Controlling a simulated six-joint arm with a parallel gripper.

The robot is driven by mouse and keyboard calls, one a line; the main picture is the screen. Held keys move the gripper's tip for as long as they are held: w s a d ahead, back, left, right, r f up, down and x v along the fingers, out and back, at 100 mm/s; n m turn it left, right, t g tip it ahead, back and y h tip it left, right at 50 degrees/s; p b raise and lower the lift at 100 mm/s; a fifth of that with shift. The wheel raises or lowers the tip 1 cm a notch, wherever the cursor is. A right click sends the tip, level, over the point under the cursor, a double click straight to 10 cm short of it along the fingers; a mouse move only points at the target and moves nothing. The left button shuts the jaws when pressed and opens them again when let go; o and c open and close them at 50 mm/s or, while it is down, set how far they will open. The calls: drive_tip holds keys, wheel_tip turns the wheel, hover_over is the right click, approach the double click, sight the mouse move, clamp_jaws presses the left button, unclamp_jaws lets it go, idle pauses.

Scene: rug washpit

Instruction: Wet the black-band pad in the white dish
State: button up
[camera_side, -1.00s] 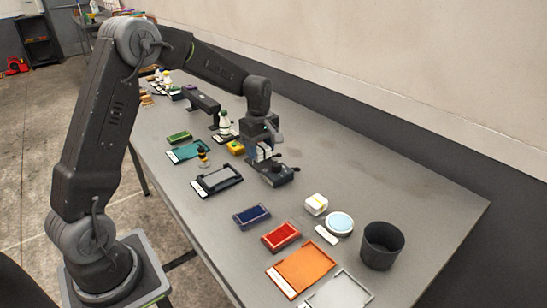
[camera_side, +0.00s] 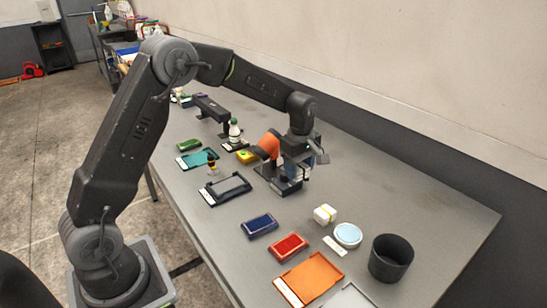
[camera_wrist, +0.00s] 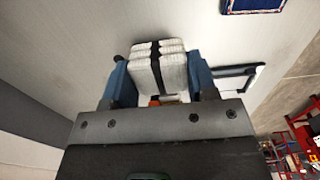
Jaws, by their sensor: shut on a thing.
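The black-band pad (camera_wrist: 173,68), a white layered block with a black strap around it, is held between the two blue fingers of my gripper (camera_wrist: 160,82) in the wrist view. In the side view my gripper (camera_side: 303,158) is over the middle of the table, and the pad is mostly hidden by it. The white dish (camera_side: 348,235) with pale blue liquid sits to the right and nearer the front in the side view, well apart from my gripper. The dish is not in the wrist view.
Blue (camera_side: 259,226), red (camera_side: 289,247) and orange (camera_side: 310,277) trays lie in front. A dark stand (camera_side: 285,187) is below my gripper.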

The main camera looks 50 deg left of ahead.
approach(348, 233)
drive_tip(key=shift+f, duration=2.9)
drive_tip(key=shift+f, duration=0.55)
wheel_tip(348, 233, up, 7)
idle(0.6)
drive_tip(key=s+a+r+m, duration=0.3)
drive_tip(key=a+m, duration=0.4)
drive_tip(key=s+a+r+m, duration=0.3)
drive_tip(key=s+a+m, duration=0.1)
drive_tip(key=a+m, duration=0.3)
drive_tip(key=shift+a+r+m, duration=0.3)
drive_tip(key=shift+a+r, duration=0.1)
drive_tip(key=shift+a, duration=0.4)
